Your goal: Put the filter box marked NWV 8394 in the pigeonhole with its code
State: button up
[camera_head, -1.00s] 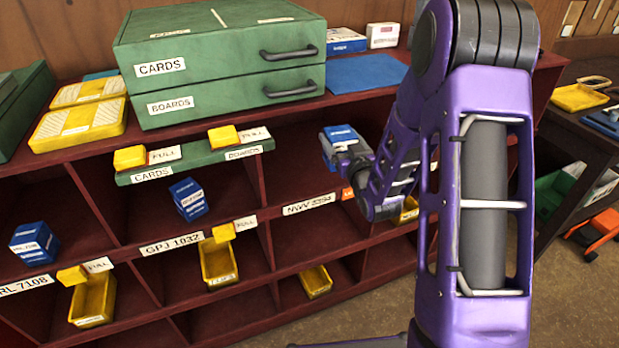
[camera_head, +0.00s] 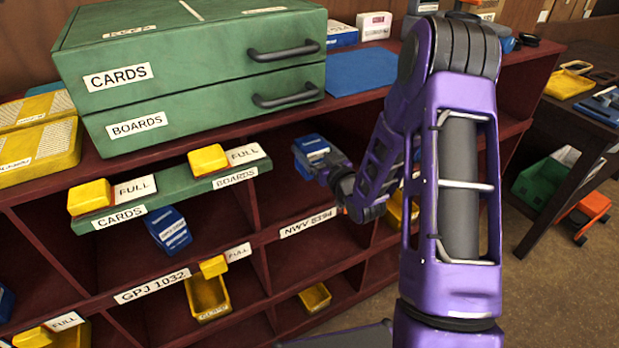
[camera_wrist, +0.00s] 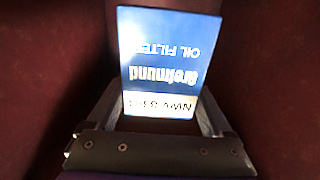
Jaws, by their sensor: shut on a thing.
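The blue and white oil filter box (camera_head: 308,146) is in my gripper. In the wrist view the box (camera_wrist: 165,65) shows upside-down print and a white code strip that looks like NWV 8394, blurred by glare. My gripper (camera_wrist: 165,125) has a finger on each side of it. In the head view my gripper (camera_head: 322,168) holds the box at the upper pigeonhole above the label NWV 8394 (camera_head: 308,222), whose first digit is hard to read. Dark red walls surround the box in the wrist view. Whether it touches the pigeonhole floor cannot be told.
Another blue box (camera_head: 168,230) sits in the pigeonhole above the label GPJ 1032 (camera_head: 152,286). A green shelf strip (camera_head: 165,195) with yellow blocks juts out to the left. Green drawers (camera_head: 200,75) stand on top. Yellow bins (camera_head: 208,296) occupy lower holes.

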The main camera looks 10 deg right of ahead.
notch_tip(320, 180, down, 7)
jog(key=shift+b, duration=0.3)
jog(key=shift+f, duration=0.15)
jog(key=o, duration=1.5)
jog(key=shift+s, duration=0.1)
jog(key=shift+r, duration=0.3)
jog(key=v, duration=1.2)
jog(key=shift+f, duration=0.1)
